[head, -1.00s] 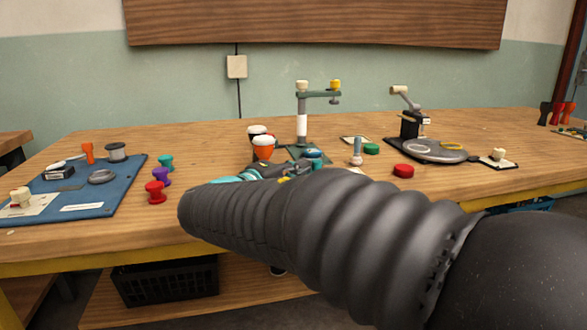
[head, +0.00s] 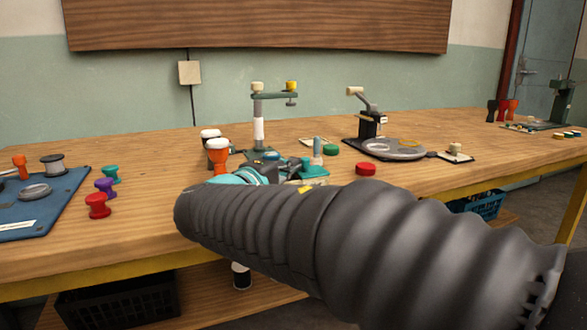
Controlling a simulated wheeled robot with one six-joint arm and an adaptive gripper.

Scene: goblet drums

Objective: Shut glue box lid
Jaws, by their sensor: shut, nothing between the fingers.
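My gripper (head: 287,169), dark grey beyond a teal wrist, is partly hidden behind my own black ribbed arm. It is shut, with nothing seen held in it. It is close to a small teal item (head: 316,170) near the middle of the bench; I cannot tell whether they touch. A grey upright peg (head: 317,152) shows at that item. I cannot make out a glue box or its lid for certain; my arm covers part of this area.
A green stand (head: 258,128), an orange goblet drum (head: 218,155) and a round grey plate (head: 393,149) stand on the wooden bench (head: 130,240). Small spools and a blue mat (head: 50,215) are at left.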

